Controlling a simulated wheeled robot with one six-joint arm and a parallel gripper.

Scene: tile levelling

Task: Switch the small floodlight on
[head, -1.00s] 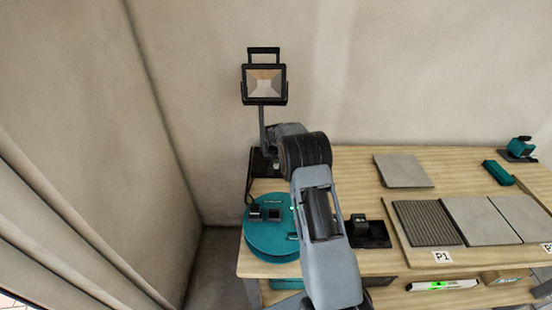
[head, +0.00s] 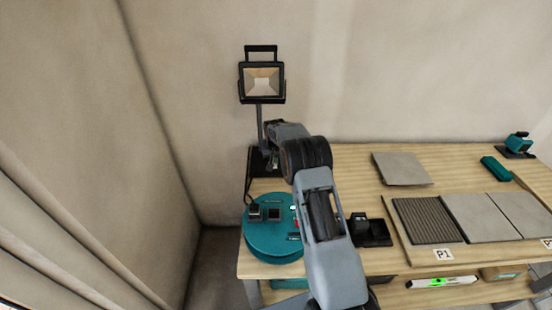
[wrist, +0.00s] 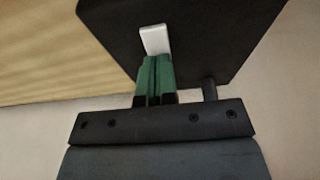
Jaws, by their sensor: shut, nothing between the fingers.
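The small floodlight (head: 262,79) stands on a post at the back left of the bench, its square lamp face toward me. I cannot tell whether it is lit. Its dark base (head: 264,160) is partly hidden by my arm. In the wrist view a black surface (wrist: 215,40), which looks like this base, carries a pale switch lever (wrist: 155,40). My gripper (wrist: 156,62) is shut and empty, its green fingertips right at the lever's near end. I cannot tell whether they touch it. In the head view my arm hides the fingertips.
A teal cable reel (head: 272,240) with sockets sits at the bench's left front, close beside my arm. A black tray (head: 375,235) lies right of my arm. Grey tiles (head: 485,218) lie on a board further right. The wall is close behind the floodlight.

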